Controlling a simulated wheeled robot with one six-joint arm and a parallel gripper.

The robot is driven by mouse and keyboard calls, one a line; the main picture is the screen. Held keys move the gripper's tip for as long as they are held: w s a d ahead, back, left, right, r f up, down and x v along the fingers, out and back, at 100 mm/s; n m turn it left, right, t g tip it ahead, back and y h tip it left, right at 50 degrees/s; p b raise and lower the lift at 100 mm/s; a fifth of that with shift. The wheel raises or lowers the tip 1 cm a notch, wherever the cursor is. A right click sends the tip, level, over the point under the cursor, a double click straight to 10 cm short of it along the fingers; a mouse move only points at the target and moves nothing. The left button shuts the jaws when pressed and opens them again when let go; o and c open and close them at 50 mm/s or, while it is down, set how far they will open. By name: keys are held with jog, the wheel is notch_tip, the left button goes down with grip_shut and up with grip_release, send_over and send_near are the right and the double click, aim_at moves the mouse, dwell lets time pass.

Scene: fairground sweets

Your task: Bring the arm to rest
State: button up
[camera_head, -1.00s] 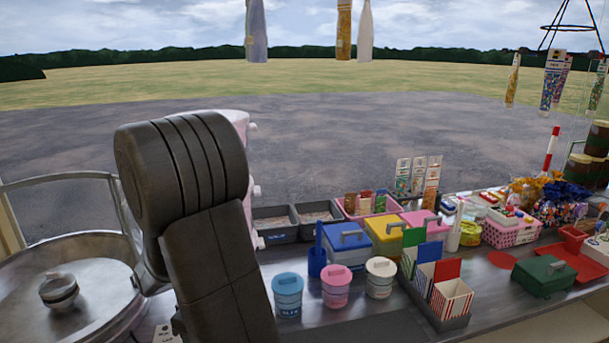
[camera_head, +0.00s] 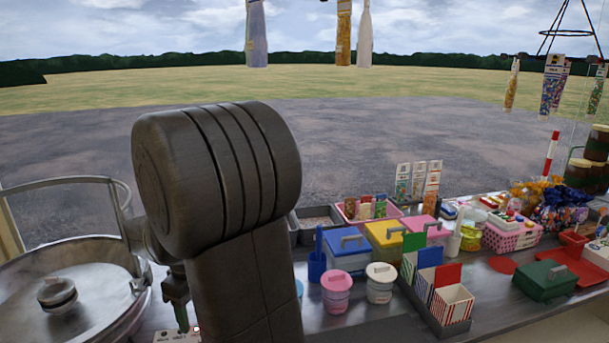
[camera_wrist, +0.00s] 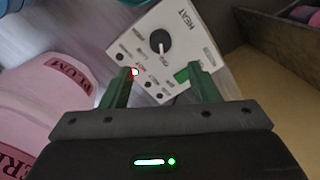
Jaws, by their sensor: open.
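My gripper (camera_wrist: 160,84) shows in the wrist view with its two green fingers apart and nothing between them. Beyond the fingertips is a white control box (camera_wrist: 178,42) marked HEAT, with a black knob and a small lit red lamp. Whether the fingers touch the box I cannot tell. In the head view my bent dark arm stands upright left of the middle.
A round metal pan (camera_head: 60,310) with a rail stands at left. A pink tub (camera_head: 336,296), a white tub (camera_head: 380,286), a blue box (camera_head: 346,252) and a carton rack (camera_head: 440,318) stand right of my arm. A pink lettered surface (camera_wrist: 50,110) lies left of my gripper.

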jog(key=f, duration=0.9)
jog(key=shift+s+f, duration=0.25)
jog(key=shift+f, duration=0.3)
jog(key=m+p, duration=0.2)
jog(key=m, duration=0.4)
jog(key=m+p, duration=0.2)
jog(key=m, duration=0.4)
jog(key=shift+r+p, duration=0.1)
jog(key=shift+p, duration=0.2)
jog(key=shift+d+r, duration=0.15)
jog(key=shift+r, duration=2.8)
